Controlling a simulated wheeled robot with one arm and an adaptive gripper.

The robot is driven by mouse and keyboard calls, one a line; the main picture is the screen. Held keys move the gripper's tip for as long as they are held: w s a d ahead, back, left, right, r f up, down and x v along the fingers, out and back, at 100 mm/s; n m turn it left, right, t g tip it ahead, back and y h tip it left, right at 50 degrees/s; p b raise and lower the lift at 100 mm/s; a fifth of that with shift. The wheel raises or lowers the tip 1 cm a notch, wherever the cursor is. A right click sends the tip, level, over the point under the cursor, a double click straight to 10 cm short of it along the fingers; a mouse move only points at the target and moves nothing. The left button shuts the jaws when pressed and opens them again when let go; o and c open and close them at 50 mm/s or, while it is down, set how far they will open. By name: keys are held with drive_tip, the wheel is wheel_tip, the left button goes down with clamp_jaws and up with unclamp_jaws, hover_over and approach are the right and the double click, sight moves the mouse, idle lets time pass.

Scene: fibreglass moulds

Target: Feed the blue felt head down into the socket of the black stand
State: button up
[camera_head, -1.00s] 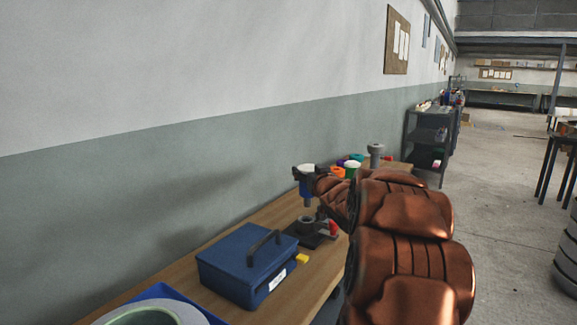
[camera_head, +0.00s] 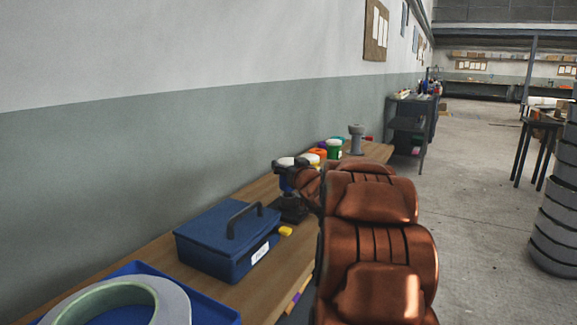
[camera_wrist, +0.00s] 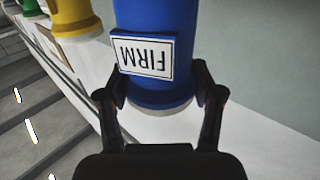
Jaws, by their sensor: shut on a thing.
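The blue felt head has a label reading FIRM and fills the upper middle of the wrist view (camera_wrist: 155,22). In the head view its pale top (camera_head: 284,162) and a bit of blue show at my gripper (camera_head: 293,172). My gripper is shut on the head, with one dark finger on each side of it in the wrist view (camera_wrist: 158,98). The black stand (camera_head: 291,212) is on the bench just below the head, partly behind my arm. Its socket is hidden, so I cannot tell whether the head's lower end is inside it.
A blue box with a handle (camera_head: 226,243) and a yellow block (camera_head: 286,231) are nearer on the bench. A blue tray (camera_head: 215,310) holds a pale ring (camera_head: 170,295). Several coloured pots, including a green one (camera_head: 334,149), and a grey post (camera_head: 356,140) stand beyond.

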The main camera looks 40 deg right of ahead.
drive_tip(key=shift+f, duration=0.5)
idle(0.4)
drive_tip(key=o, duration=1.5)
drive_tip(key=shift+v, duration=6)
drive_tip(key=shift+r, duration=0.1)
